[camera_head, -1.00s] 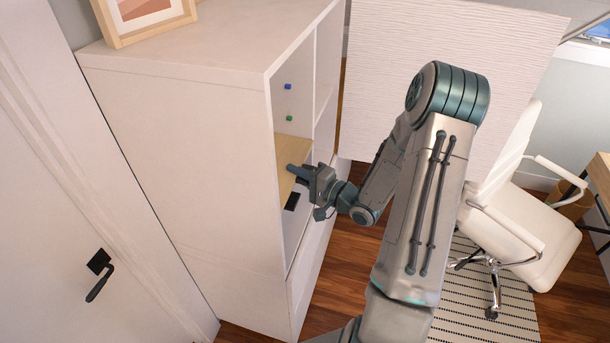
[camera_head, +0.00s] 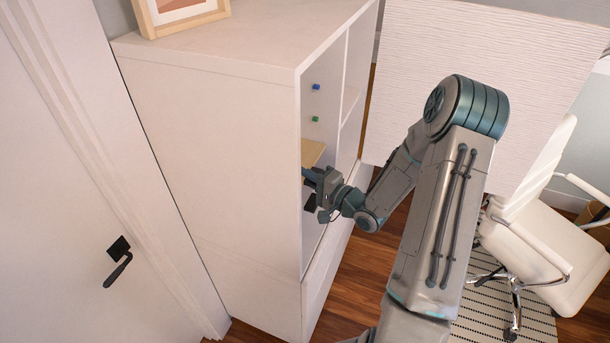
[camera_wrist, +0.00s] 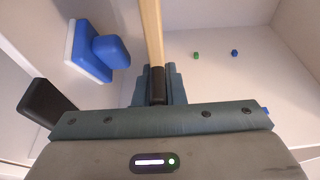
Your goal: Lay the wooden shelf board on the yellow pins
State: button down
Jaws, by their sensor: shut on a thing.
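The wooden shelf board (camera_head: 312,153) is inside the white cabinet's open bay, mostly hidden by the cabinet side in the head view. In the wrist view the board (camera_wrist: 152,35) shows edge-on, running away from my gripper (camera_wrist: 157,88). My gripper, also in the head view (camera_head: 308,175), is shut on the board's near edge. A green pin (camera_head: 315,119) and a blue pin (camera_head: 316,87) stand on the cabinet's inner wall above the board. The wrist view shows the green pin (camera_wrist: 196,55) and blue pin (camera_wrist: 234,53) too. No yellow pins show.
The white cabinet (camera_head: 200,130) stands beside a door (camera_head: 60,200). In the wrist view, a blue block-like object (camera_wrist: 100,50) and a black object (camera_wrist: 45,112) are left of the board. A white chair (camera_head: 540,240) stands to the right.

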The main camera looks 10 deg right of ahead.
jog(key=c, duration=1.4)
grip_release()
jog(key=shift+c, duration=0.2)
jog(key=shift+s+d, duration=0.1)
jog(key=b+v, duration=0.3)
jog(key=v, duration=1)
jog(key=shift+s+d, duration=0.15)
jog(key=shift+s, duration=0.05)
